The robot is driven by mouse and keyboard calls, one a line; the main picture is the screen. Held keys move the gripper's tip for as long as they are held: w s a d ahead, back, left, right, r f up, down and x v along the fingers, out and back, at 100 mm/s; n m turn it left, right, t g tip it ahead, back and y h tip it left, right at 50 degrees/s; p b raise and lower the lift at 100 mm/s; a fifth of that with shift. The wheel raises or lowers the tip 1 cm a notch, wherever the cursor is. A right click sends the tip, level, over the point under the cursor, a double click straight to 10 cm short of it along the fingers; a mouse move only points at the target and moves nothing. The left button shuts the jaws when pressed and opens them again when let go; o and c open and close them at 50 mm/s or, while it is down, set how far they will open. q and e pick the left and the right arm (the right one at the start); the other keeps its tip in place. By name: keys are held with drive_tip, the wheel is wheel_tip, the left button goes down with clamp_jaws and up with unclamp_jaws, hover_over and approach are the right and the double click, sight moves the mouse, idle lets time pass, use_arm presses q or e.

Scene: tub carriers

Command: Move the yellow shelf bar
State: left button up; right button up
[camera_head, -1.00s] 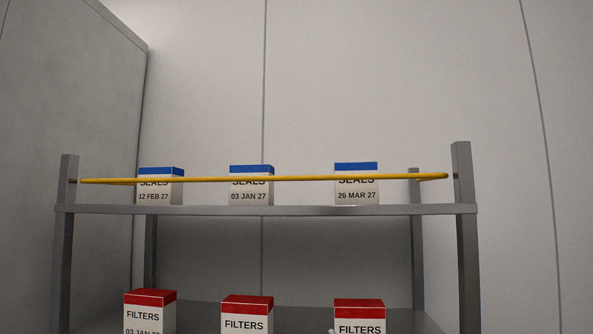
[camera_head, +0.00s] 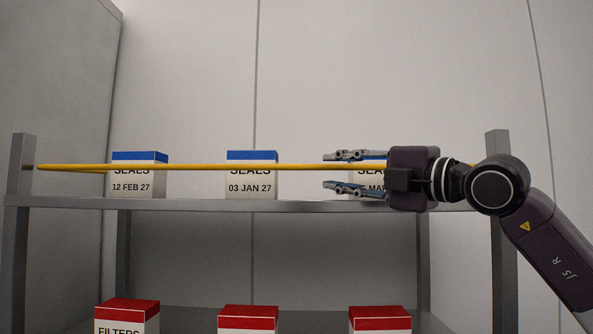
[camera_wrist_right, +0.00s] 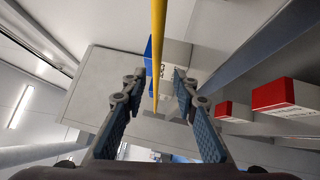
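The yellow shelf bar (camera_head: 200,167) runs level across the front of the upper shelf, in front of the seals boxes. My right gripper (camera_head: 328,171) comes in from the right, pointing left, at the height of the bar. Its two fingers are spread, one above and one below the line of the bar. In the right wrist view the bar (camera_wrist_right: 158,50) passes between the open fingers (camera_wrist_right: 154,100), with no finger seen closed on it. The gripper and wrist hide the bar's right part. My left gripper is not in view.
On the upper shelf (camera_head: 200,204) stand boxes marked seals with blue tops (camera_head: 140,178) (camera_head: 252,178); the right one is partly hidden by my gripper. Below are red-topped filters boxes (camera_head: 248,318). Grey posts (camera_head: 18,220) stand at both ends.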

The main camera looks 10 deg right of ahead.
sight(316, 168)
drive_tip(key=p+x, duration=0.1)
drive_tip(key=x, duration=0.1)
drive_tip(key=shift+w+a+r, duration=0.1)
drive_tip(key=shift+w+r, duration=0.05)
drive_tip(key=shift+w, duration=0.2)
drive_tip(key=w+r+p, duration=0.1)
drive_tip(key=p, duration=0.1)
drive_tip(key=shift+w+a+r+p, duration=0.1)
drive_tip(key=shift+w+a+p, duration=0.2)
drive_tip(key=shift+a, duration=0.1)
drive_tip(key=shift+x, duration=1.1)
drive_tip(key=shift+w+a+f+p, duration=0.2)
drive_tip(key=shift+f+p, duration=0.1)
drive_tip(key=shift+f, duration=0.15)
drive_tip(key=shift+s+d+r, duration=0.1)
drive_tip(key=shift+s+d, duration=0.1)
drive_tip(key=shift+s, duration=0.05)
drive_tip(key=shift+c, duration=0.5)
clamp_jaws()
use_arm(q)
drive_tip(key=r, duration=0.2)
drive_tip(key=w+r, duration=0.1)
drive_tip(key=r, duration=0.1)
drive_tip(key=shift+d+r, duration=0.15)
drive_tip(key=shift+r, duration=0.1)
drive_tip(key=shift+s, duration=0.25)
